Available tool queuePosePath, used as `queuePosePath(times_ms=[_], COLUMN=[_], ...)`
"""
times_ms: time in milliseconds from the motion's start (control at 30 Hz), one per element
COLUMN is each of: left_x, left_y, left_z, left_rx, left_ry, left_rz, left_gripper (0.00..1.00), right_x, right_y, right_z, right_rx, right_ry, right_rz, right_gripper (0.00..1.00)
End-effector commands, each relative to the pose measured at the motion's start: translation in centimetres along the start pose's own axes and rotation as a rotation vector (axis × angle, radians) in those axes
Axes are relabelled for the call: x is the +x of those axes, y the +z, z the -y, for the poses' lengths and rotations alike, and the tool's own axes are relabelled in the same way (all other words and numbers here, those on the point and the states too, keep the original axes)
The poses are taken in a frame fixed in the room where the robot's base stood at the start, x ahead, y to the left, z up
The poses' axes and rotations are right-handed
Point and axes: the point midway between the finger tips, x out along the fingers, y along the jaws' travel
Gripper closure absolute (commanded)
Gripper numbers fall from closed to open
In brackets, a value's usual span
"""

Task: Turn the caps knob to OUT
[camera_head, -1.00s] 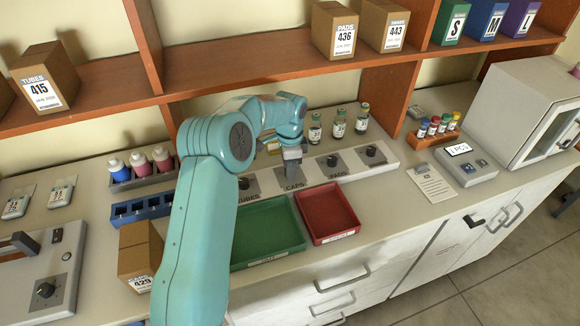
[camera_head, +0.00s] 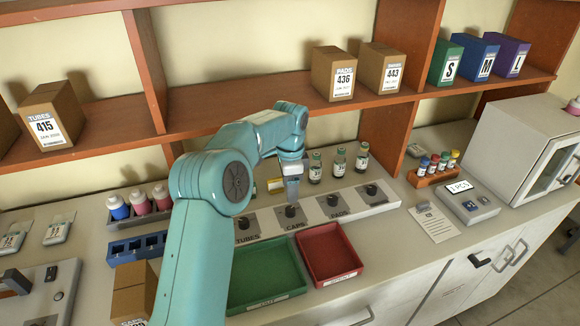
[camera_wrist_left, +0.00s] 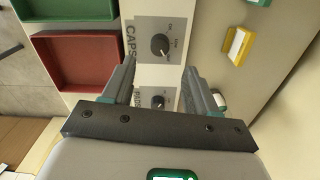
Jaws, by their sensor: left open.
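The caps knob (camera_head: 291,211) is a black dial on a grey plate marked CAPS, on a white strip along the bench. It also shows in the left wrist view (camera_wrist_left: 160,45), just beyond the fingertips. Its pale pointer mark seems to face the lower right there; the small position words are too blurred to read. My left gripper (camera_head: 292,195) is open and empty just above the caps knob, apart from it. In the left wrist view its two fingers (camera_wrist_left: 159,66) stand spread on either side of the line of knobs. My right gripper is out of view.
The tubes knob (camera_head: 244,223) is left of the caps knob and the pads knob (camera_head: 333,200) is right. A green tray (camera_head: 262,308) and a red tray (camera_head: 331,284) lie in front. Several vials (camera_head: 339,163) stand behind the strip. A shelf (camera_head: 290,110) runs above.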

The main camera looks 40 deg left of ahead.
Motion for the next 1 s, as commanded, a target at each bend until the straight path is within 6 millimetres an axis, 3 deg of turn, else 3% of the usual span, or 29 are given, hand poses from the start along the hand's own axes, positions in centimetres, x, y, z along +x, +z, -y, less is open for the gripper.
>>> queuePosePath(times_ms=[200, 400, 1000], left_x=[-5.4, -8.0, -8.4], left_y=[-0.1, -0.1, 0.0], left_z=[0.0, 0.0, 0.0], left_rx=[0.001, 0.001, 0.001], left_ry=[-0.002, -0.001, 0.0], left_rz=[-0.003, -0.001, 0.0], left_gripper=[0.42, 0.42, 0.42], right_x=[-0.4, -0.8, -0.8], right_y=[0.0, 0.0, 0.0], right_z=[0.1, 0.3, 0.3], right_rx=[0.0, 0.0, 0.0], right_ry=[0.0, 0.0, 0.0], right_rz=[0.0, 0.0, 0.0], right_gripper=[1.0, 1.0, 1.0])
